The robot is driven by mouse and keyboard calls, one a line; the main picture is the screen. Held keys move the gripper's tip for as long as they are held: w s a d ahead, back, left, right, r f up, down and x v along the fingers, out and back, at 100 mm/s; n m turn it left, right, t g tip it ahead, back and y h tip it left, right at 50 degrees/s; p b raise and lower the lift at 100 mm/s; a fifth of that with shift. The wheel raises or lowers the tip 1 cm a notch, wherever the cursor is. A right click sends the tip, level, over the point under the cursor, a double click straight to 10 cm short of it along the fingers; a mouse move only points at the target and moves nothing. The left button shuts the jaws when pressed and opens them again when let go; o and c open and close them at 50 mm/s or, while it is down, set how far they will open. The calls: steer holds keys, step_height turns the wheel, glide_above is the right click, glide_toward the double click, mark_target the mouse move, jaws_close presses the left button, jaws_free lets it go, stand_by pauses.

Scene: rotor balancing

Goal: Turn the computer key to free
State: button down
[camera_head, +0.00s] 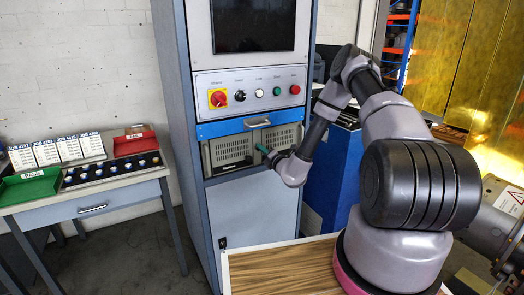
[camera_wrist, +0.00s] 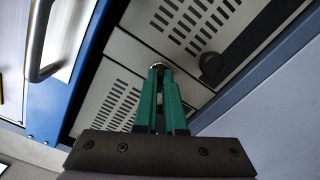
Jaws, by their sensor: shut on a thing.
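My gripper (camera_head: 262,148) reaches the vented computer front (camera_head: 232,150) in the cabinet. In the wrist view its green fingers (camera_wrist: 160,72) are close together at the tips. They are shut on the small metal computer key (camera_wrist: 157,65), of which only a bright rounded edge shows at the fingertips. The key sits at the pale computer panel (camera_wrist: 118,88), between two groups of vent slots. The fingers hide most of the key, and its turn position cannot be read. In the head view the key is hidden behind my gripper.
A blue drawer front with a metal handle (camera_head: 257,122) is just above the computer. A black round knob (camera_wrist: 212,64) is near the fingers. Above are a red and yellow switch (camera_head: 218,98), several buttons and a dark screen (camera_head: 253,24). A side table (camera_head: 95,197) holds trays.

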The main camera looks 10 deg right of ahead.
steer(key=m, duration=0.5)
steer(key=shift+d+f+m, duration=0.1)
steer(key=shift+m, duration=0.3)
stand_by(0.4)
steer(key=c, duration=1)
jaws_free()
steer(key=v, duration=1)
steer(key=shift+s, duration=0.4)
steer(key=shift+d, duration=0.1)
